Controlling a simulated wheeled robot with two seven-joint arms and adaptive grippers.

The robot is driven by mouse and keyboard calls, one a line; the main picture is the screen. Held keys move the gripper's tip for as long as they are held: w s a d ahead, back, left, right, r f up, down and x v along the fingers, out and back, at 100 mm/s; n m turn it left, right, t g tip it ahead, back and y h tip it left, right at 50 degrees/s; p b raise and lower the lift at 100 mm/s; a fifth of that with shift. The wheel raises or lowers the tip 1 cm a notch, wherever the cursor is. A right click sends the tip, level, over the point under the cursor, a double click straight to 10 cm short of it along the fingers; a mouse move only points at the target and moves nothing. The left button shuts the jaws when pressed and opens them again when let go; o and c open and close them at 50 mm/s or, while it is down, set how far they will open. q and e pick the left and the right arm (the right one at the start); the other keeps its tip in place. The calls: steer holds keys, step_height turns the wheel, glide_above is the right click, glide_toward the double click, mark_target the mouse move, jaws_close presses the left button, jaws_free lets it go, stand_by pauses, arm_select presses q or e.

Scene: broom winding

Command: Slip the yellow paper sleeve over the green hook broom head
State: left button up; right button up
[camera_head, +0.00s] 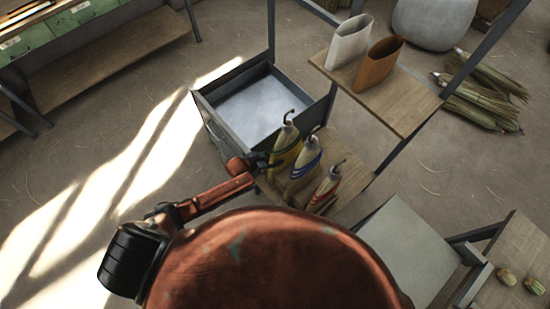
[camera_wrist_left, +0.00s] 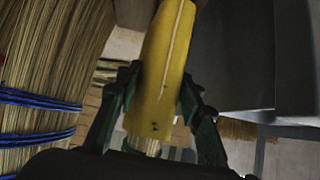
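A yellow paper sleeve (camera_head: 287,154) is at the left end of a row of broom heads on a low wooden stand. A pale broom head (camera_head: 287,131) with a dark hook rises from its top, so the sleeve appears to be around it. A green band shows beside my gripper. My left gripper (camera_head: 264,161) is at the sleeve's left side. In the left wrist view its fingers press both sides of the yellow sleeve (camera_wrist_left: 164,75), and straw (camera_wrist_left: 148,145) shows at the sleeve's lower end. How far the sleeve covers the head is unclear. My right gripper is not in view.
A blue-banded broom head (camera_head: 309,150) and a red-banded one (camera_head: 327,186) stand close by. An open grey drawer (camera_head: 215,128) is behind to the left. White (camera_head: 349,42) and orange-brown (camera_head: 379,65) sleeves stand on a wooden shelf (camera_head: 405,105). Straw brooms (camera_head: 480,105) lie on the floor.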

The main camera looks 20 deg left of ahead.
arm_select(q)
steer(key=o, duration=0.5)
steer(key=v, duration=1.2)
steer(key=shift+d, duration=0.1)
